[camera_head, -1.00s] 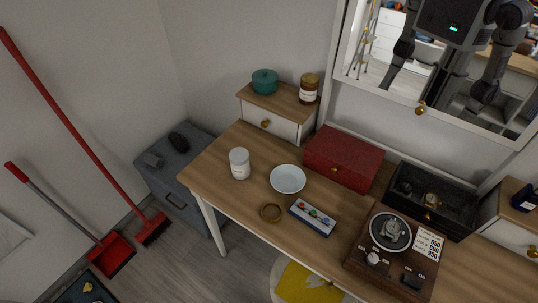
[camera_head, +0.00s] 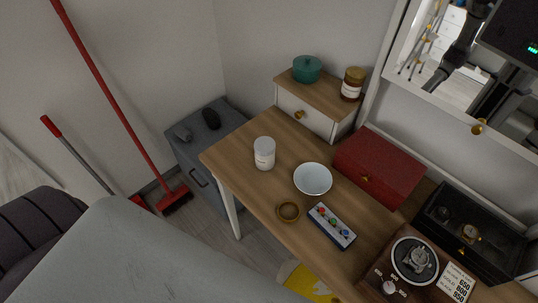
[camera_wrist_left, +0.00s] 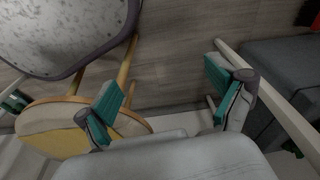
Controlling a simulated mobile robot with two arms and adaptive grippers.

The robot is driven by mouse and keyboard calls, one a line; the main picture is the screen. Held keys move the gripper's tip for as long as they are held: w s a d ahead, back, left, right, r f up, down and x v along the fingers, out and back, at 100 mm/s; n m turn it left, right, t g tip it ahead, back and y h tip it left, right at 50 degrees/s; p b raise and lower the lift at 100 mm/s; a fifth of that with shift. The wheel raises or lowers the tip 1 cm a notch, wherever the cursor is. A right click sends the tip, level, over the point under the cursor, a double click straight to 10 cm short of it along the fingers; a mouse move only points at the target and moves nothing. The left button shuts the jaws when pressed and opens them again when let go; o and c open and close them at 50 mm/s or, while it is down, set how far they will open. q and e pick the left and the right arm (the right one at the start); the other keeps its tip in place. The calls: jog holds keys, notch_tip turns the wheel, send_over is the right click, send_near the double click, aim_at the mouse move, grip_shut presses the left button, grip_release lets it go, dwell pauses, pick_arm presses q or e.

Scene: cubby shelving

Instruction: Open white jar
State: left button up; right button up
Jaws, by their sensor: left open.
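The white jar (camera_head: 264,153) stands upright near the left end of the wooden table in the head view, with its white lid on top. My left gripper (camera_wrist_left: 165,98) shows in the left wrist view, open and empty, its two teal-padded fingers apart above the floor. The jar is not visible in that view. In the head view a large grey part of my left arm fills the lower left, apart from the jar. My right gripper is not in view.
A red box (camera_head: 380,167) stands behind. A small drawer unit (camera_head: 306,114) holds a green pot (camera_head: 307,69) and a brown jar (camera_head: 353,84).

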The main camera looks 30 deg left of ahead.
pick_arm(q)
jog(key=w+a+r+m+t+b, duration=0.15)
jog(key=w+r, duration=0.25)
jog(key=r, duration=0.8)
jog(key=w+r+m+t+b, duration=0.1)
jog(key=w+r+b, duration=0.3)
jog(key=r, duration=0.7)
jog(key=m+t+h, duration=0.5)
jog(key=m+t, duration=0.6)
jog(key=m, duration=2.4)
send_near(259, 152)
jog(key=p+x, duration=0.1)
jog(key=x, duration=0.6)
jog(key=shift+w+d+f, duration=0.1)
jog(key=shift+w+f, duration=0.05)
jog(key=shift+w, duration=0.1)
jog(key=shift+a+p+x, duration=0.15)
jog(key=shift+p+x, duration=0.2)
jog(key=shift+x, duration=1)
jog(key=shift+a+p+x, duration=0.2)
jog(key=shift+p+x, duration=0.15)
jog(key=shift+x, duration=1)
jog(key=shift+w, duration=0.1)
